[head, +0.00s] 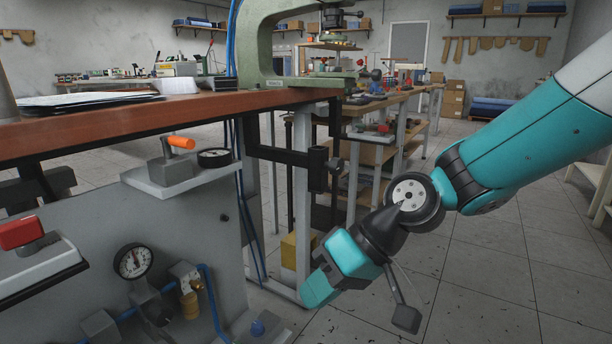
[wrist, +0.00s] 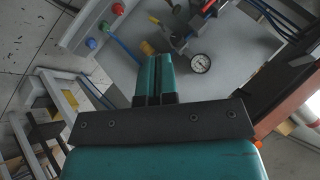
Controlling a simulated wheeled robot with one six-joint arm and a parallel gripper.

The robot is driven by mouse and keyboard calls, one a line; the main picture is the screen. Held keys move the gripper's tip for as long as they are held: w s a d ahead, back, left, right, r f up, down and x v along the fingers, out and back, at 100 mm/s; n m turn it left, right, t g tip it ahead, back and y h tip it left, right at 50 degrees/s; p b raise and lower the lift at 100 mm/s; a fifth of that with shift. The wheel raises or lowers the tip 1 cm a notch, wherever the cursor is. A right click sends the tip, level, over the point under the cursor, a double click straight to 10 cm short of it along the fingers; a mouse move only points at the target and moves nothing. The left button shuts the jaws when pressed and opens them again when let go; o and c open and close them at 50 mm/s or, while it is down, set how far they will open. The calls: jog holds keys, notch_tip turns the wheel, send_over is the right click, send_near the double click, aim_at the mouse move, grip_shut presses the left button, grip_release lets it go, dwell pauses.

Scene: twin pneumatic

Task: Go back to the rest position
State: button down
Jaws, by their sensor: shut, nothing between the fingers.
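My gripper (wrist: 153,80) shows in the wrist view with its two teal fingers pressed together and nothing between them. In the head view my teal arm reaches in from the right and bends down. My gripper end (head: 318,290) hangs low, to the right of the grey pneumatic panel (head: 75,215). In the wrist view the panel (wrist: 235,80) lies beyond the fingers, with a pressure gauge (wrist: 200,63) just right of the fingertips. I cannot tell from the head view how far the fingers are from the panel.
A wooden bench (head: 110,113) carries a green press (head: 262,50). A lever with an orange handle (head: 181,143) and a gauge (head: 134,261) are on the panel. A red-topped block (head: 22,233) stands at left. Open tiled floor (head: 490,270) lies at right.

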jog(key=s+d+r+t+h+p, duration=0.1)
jog(key=s+d+r+h, duration=0.15)
jog(key=s+d, duration=0.45)
jog(key=s+d+r+h, duration=0.2)
jog(key=s+d+r, duration=0.1)
jog(key=s+d, duration=0.45)
notch_tip(320, 180, up, 37)
jog(key=a+p, duration=0.1)
jog(key=p, duration=3.6)
jog(key=shift+f+m, duration=0.15)
jog(key=shift+m, duration=0.15)
jog(key=c, duration=1.7)
grip_release()
jog(key=shift+w+r, duration=0.1)
jog(key=shift+r, duration=0.15)
jog(key=shift+c, duration=0.2)
jog(key=o, duration=0.6)
jog(key=shift+o, duration=0.2)
jog(key=shift+a, duration=0.1)
jog(key=shift+a, duration=0.1)
